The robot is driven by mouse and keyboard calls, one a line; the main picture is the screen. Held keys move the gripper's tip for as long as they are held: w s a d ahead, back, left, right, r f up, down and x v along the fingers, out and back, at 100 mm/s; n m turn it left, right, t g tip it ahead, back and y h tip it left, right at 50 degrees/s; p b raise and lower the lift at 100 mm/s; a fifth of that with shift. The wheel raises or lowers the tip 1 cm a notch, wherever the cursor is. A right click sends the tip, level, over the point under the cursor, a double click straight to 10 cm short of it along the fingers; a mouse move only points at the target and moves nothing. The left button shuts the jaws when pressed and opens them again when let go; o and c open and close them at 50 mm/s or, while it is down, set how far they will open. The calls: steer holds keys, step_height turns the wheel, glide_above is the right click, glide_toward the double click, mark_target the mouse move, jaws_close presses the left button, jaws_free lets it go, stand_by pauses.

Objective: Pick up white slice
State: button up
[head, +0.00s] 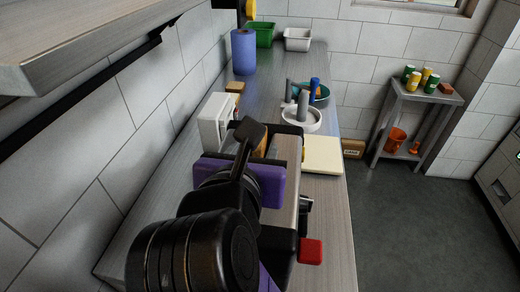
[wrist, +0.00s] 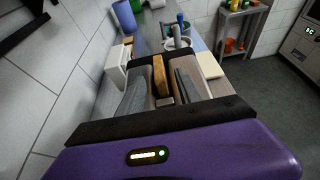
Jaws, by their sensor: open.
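A tan-brown upright slice-like piece (wrist: 158,68) stands between the two grey fingers of my gripper (wrist: 161,80) in the wrist view. The fingers are apart, with a gap on each side of it. Pale surfaces flank it inside a dark frame; I cannot tell whether one of them is the white slice. In the head view my arm and gripper (head: 262,150) cover most of this spot. A flat cream square (head: 322,155) lies on the counter to the right; it also shows in the wrist view (wrist: 209,65). I cannot tell whether it is a slice or a board.
A white box-like appliance (head: 214,120) stands left of my gripper, near the tiled wall. Beyond are a white round dish (head: 300,121), a blue roll (head: 243,52), and green (head: 261,35) and white (head: 298,39) bins. A shelf (head: 90,45) overhangs the left. Floor is clear at right.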

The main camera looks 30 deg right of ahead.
steer(key=x, duration=0.5)
steer(key=shift+w+a, duration=0.1)
steer(key=shift+w, duration=0.05)
steer(key=shift+c, duration=0.2)
jaws_close()
